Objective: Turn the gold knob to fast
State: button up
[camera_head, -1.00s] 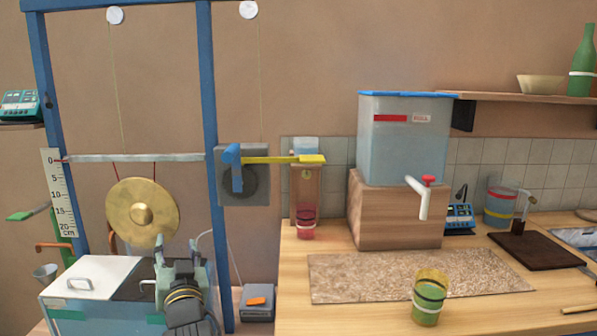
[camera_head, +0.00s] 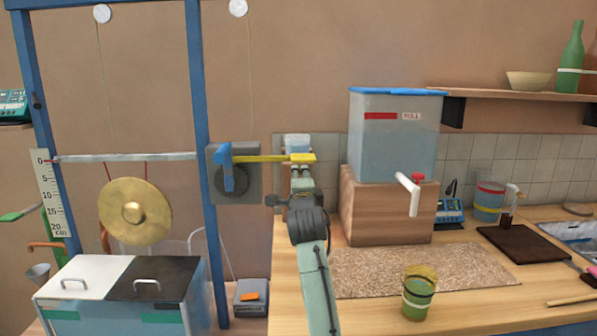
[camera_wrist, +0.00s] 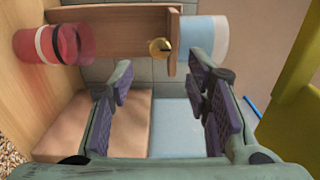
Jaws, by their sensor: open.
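The gold knob (camera_wrist: 160,48) is a small round brass piece with a dark mark at its right side in the wrist view. It sits on a brown wooden stand (camera_wrist: 105,30). My gripper (camera_wrist: 161,72) is open and empty, with its fingers on either side of the knob's line and apart from it. In the head view my arm and gripper (camera_head: 300,172) reach up in front of the stand and hide the knob. No label for fast is readable.
A red cup (camera_wrist: 68,44) and a pale blue container (camera_wrist: 208,38) sit at the stand's ends. A yellow lever (camera_head: 268,158) lies close to my gripper. A wooden block (camera_head: 388,210) under a water tank (camera_head: 393,140) stands to the right.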

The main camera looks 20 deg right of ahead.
jog(key=p+x, duration=0.2)
jog(key=x, duration=0.4)
jog(key=shift+w, duration=0.25)
jog(key=shift+c, duration=0.5)
grip_shut()
